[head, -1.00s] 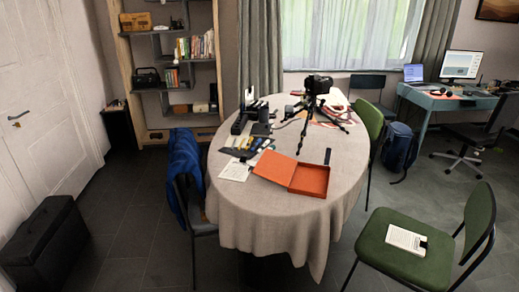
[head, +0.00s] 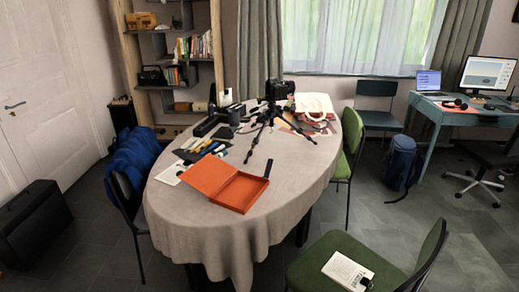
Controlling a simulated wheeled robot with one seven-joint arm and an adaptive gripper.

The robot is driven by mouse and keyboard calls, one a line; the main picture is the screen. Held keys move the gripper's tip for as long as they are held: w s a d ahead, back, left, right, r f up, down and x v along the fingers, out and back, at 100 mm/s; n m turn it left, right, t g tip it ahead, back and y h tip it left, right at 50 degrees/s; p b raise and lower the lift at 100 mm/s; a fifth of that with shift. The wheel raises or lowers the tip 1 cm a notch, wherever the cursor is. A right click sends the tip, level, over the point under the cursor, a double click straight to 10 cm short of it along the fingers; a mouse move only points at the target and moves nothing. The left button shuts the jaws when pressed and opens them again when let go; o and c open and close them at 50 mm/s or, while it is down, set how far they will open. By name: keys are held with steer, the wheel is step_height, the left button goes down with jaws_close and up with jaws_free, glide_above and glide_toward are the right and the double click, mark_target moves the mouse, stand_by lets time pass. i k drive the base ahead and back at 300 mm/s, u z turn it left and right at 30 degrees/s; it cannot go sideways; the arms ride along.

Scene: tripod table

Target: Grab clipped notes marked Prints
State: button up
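A white sheaf of printed notes (head: 346,270) with a dark clip at its lower right corner lies on the seat of the green chair (head: 318,258) at the bottom right. Its print is too small to read, so I cannot tell whether it is marked Prints. Another white paper (head: 168,174) lies at the left edge of the round table (head: 262,205), partly under other items; its marking is also unreadable. My gripper is not in view.
On the table are an open orange box (head: 225,186), a camera on a tripod (head: 275,105) and several small dark items. A chair with a blue jacket (head: 140,165) stands at left. Floor between the table and green chair is narrow. A blue backpack (head: 401,160) stands behind.

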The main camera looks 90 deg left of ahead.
mark_target(169, 177)
steer(key=u, duration=0.05)
steer(key=i, duration=0.6)
steer(key=u, duration=3.75)
